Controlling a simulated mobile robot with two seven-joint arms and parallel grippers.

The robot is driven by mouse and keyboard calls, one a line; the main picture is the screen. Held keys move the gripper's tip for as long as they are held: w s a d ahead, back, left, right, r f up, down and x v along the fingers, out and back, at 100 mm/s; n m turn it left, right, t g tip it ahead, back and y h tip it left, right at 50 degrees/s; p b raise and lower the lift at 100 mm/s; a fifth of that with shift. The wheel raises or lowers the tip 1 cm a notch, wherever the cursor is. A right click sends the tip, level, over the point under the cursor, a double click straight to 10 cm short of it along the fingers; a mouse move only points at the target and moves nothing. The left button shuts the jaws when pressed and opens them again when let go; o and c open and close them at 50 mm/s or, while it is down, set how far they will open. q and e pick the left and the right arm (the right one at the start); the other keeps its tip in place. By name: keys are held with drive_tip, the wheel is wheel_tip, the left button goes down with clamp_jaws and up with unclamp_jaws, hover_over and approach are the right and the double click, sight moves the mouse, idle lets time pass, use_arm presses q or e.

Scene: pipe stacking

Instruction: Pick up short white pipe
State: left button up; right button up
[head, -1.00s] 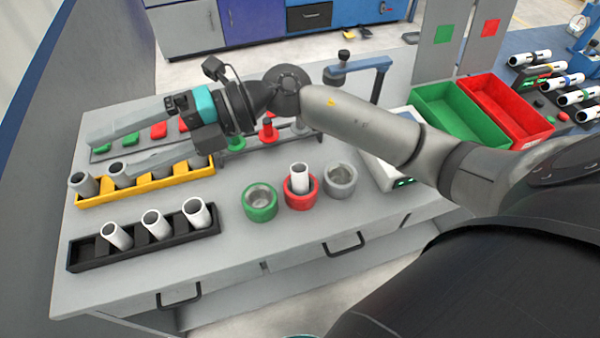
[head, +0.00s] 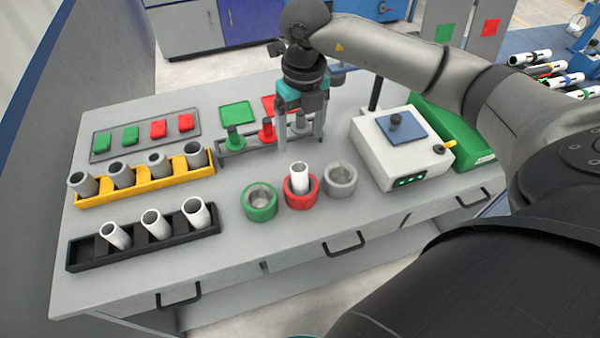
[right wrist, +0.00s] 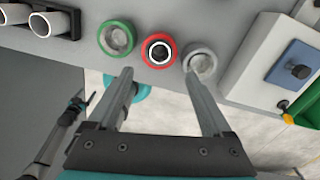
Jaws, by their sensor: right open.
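A white pipe (head: 299,178) stands upright in the red round holder (head: 302,200); in the right wrist view its open top shows as a white ring (right wrist: 159,53). Three more white pipes (head: 154,223) lean in the black rack (head: 85,254) at the front left. My right gripper (head: 300,142) points down behind the red holder, its two fingers apart and empty. In the right wrist view the open fingertips (right wrist: 160,74) lie just below the red holder in the picture, one on each side of the pipe. My left gripper does not clearly show.
A green holder (head: 260,203) and a grey holder (head: 340,180) flank the red one. A stand (head: 232,150) with coloured pegs is close behind my fingers. A yellow rack (head: 145,186) of grey pipes is left, and a white box (head: 402,160) is right. The front tabletop is clear.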

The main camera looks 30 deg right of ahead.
sight(299, 168)
drive_tip(key=f, duration=1.1)
drive_tip(key=shift+a+f+b, duration=0.2)
drive_tip(key=shift+f+b, duration=0.1)
drive_tip(key=shift+b, duration=0.1)
clamp_jaws()
